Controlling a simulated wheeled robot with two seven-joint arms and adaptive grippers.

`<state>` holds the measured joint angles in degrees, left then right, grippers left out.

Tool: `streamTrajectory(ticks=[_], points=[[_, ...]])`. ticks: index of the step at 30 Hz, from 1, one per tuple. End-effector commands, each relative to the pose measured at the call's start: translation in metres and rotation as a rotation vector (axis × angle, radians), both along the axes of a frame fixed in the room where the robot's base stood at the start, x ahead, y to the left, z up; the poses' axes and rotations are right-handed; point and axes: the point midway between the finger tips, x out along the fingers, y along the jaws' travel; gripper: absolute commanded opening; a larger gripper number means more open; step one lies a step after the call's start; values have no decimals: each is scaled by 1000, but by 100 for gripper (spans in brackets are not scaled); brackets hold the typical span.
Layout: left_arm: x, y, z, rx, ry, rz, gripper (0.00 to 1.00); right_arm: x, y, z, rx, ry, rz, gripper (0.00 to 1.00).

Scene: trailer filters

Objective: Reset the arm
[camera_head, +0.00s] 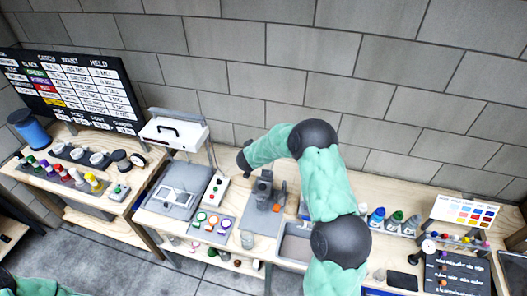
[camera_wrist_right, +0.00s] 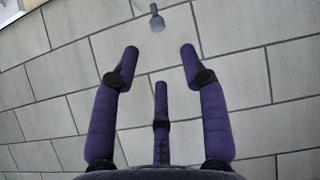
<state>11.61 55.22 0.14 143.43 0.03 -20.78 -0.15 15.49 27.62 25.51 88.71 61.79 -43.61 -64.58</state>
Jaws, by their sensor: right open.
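My right arm (camera_head: 327,180), in a green sleeve with dark joints, rises from the bottom of the head view. It bends left over the middle of the bench, its dark far end near the wall. My right gripper (camera_wrist_right: 160,52) shows in the right wrist view with purple fingers spread apart, open, and nothing between them. It faces the grey block wall (camera_wrist_right: 240,80). Its fingers cannot be made out in the head view. A bit of green sleeve (camera_head: 22,286) shows at the bottom left corner; my left gripper is out of view.
The workbench (camera_head: 222,155) holds a black machine (camera_head: 264,190), a white box on a stand (camera_head: 174,132), a tray of coloured rings (camera_head: 211,224) and several bottles at right. A left table carries a blue roll (camera_head: 29,130). A small grey object (camera_wrist_right: 157,18) lies beyond my fingers.

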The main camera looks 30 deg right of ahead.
Motion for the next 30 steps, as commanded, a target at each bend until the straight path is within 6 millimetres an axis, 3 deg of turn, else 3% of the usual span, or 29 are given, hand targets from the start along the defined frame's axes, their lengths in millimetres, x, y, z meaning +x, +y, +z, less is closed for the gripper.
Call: streamTrajectory(ticks=[13,17,20,23,30], points=[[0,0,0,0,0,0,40,0,0,-1,1,1,1,44],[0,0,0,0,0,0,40,-5,12,-16,21,14,27,44],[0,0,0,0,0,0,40,-16,37,-47,71,36,85,44],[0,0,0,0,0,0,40,-38,75,-88,158,75,161,44],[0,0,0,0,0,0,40,-125,176,-170,422,217,310,44]])
